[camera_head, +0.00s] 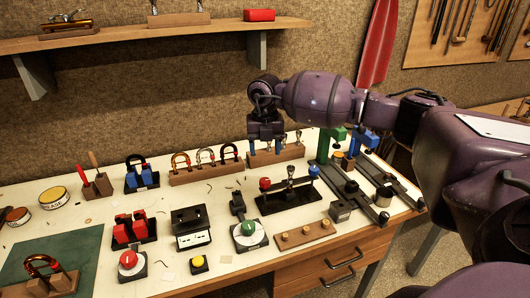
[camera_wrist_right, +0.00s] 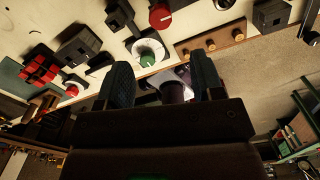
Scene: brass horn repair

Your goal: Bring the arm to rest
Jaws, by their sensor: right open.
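My right arm (camera_head: 320,98) is purple and reaches in from the right above the workbench. My right gripper (camera_head: 265,142) hangs downward over the back of the bench, in front of a wooden block with small metal pieces (camera_head: 290,153). In the wrist view the two dark, blue-textured fingers of the right gripper (camera_wrist_right: 162,75) stand apart with nothing held between them. From the head view I cannot tell how far the fingertips are above the block. My left gripper is not in view.
The bench top (camera_head: 225,255) carries a wooden rack with U-shaped tubes (camera_head: 205,172), a black stand with red and blue knobs (camera_head: 288,197), a green-knobbed dial (camera_head: 249,234) and a rail fixture with a green post (camera_head: 325,143). A wall shelf (camera_head: 150,37) is behind.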

